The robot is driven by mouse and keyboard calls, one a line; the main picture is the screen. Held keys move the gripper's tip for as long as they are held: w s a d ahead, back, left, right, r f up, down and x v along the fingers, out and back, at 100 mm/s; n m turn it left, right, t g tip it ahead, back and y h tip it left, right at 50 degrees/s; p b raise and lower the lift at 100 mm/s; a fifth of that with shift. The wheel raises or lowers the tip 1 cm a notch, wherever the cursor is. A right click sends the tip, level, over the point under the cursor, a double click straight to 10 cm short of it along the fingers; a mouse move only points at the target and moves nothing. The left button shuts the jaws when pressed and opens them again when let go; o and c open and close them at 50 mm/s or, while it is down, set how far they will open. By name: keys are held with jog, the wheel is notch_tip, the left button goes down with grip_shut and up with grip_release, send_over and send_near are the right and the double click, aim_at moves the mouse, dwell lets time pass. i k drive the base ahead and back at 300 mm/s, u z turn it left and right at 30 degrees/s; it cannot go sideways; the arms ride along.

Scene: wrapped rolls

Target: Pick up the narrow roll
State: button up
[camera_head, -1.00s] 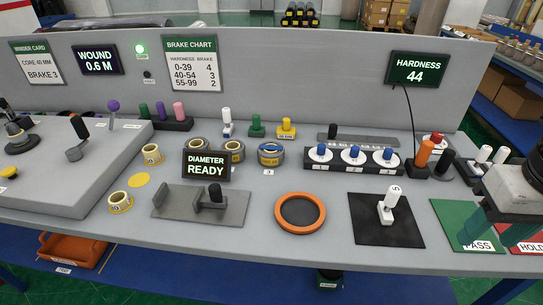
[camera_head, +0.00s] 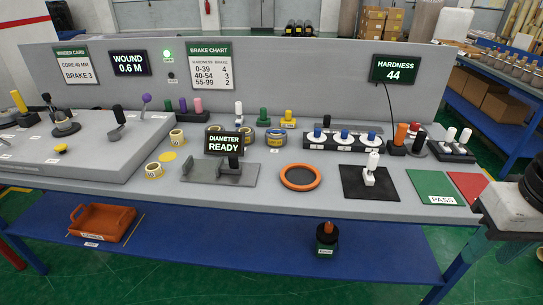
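Several short rolls stand on the grey bench in the head view. Two yellow-and-white ones, a rear one (camera_head: 177,138) and a front one (camera_head: 153,171), are at the left beside a yellow disc (camera_head: 168,156). A roll with a blue band (camera_head: 275,138) stands behind the orange ring, with other rolls partly hidden by the diameter display (camera_head: 225,145). I cannot tell which is the narrow roll. My gripper (camera_head: 495,247) is at the right edge, off the bench's right front corner and far from the rolls. It is partly cut off; its opening is unclear.
An orange-rimmed dish (camera_head: 300,177), a black mat (camera_head: 357,184) with a white-handled stamp (camera_head: 372,168), and green (camera_head: 436,188) and red pads line the front. A blue shelf (camera_head: 220,235) below bears an orange tray (camera_head: 102,222) and a black pot (camera_head: 327,240).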

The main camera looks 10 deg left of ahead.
aim_at(276, 137)
jog(key=z, duration=0.05)
jog(key=k, duration=0.45)
jog(key=u, duration=1.05)
jog(key=i, duration=0.6)
jog(key=u, duration=0.55)
jog(key=i, duration=0.75)
jog(key=z, duration=0.9)
jog(key=i, duration=0.6)
jog(key=z, duration=0.65)
